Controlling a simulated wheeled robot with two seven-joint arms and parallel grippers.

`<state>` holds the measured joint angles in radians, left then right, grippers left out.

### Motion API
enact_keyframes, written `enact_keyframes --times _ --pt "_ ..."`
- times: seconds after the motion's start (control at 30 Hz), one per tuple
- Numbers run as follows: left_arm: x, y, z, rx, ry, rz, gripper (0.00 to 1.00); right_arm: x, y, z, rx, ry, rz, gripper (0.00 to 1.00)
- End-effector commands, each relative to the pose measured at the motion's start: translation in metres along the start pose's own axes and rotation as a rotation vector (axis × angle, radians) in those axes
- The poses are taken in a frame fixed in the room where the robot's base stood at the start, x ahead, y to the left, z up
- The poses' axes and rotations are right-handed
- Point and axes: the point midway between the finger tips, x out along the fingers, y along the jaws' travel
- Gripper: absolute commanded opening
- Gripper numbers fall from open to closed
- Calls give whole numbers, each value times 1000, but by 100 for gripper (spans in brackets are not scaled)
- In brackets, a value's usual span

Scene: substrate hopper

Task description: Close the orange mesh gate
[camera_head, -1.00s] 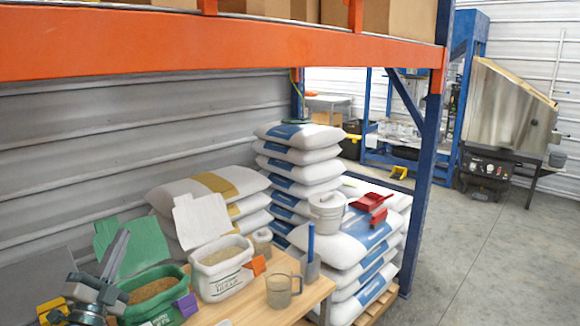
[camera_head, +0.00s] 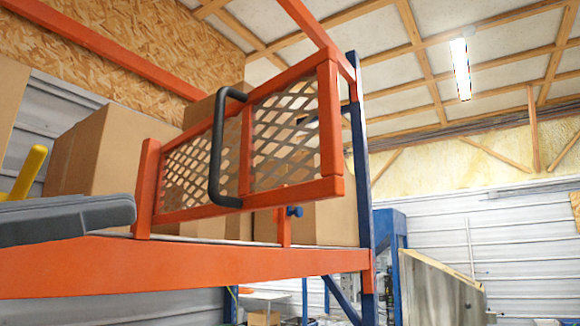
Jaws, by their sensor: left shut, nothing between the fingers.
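The orange mesh gate (camera_head: 243,133) stands above the rack's orange beam (camera_head: 250,268). It has an orange frame, a grey diamond mesh and a black handle (camera_head: 214,150). Its left end is by a short orange post (camera_head: 147,189). Its right end looks larger and nearer and appears swung out from the beam line, so the gate looks open. A blue knob (camera_head: 294,212) sits on a small orange upright below the gate. My right gripper is not in view.
Cardboard boxes (camera_head: 105,150) stand on the shelf behind the gate. A blue rack upright (camera_head: 359,180) rises at the right. Orange rails (camera_head: 85,35) run overhead. The space right of the rack looks clear, with a metal hopper (camera_head: 440,290) farther back.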

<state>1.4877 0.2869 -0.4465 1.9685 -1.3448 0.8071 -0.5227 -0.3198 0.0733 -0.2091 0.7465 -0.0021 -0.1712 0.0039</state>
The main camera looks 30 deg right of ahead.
Motion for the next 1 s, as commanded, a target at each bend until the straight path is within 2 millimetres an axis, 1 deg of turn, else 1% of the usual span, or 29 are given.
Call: enact_keyframes --times 0.03,0.2,0.3,0.43,0.6,1.0 --pt "8 -11 18 106 45 -23 0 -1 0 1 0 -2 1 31" --pt "26 -40 57 437 194 -66 0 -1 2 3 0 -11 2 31" --pt "32 -53 76 612 273 -76 0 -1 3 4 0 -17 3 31" --pt "37 -63 94 785 349 -76 0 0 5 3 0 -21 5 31" --pt "38 -69 106 894 399 -70 0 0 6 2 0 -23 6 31" --pt "39 -70 107 907 404 -69 0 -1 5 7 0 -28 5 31"
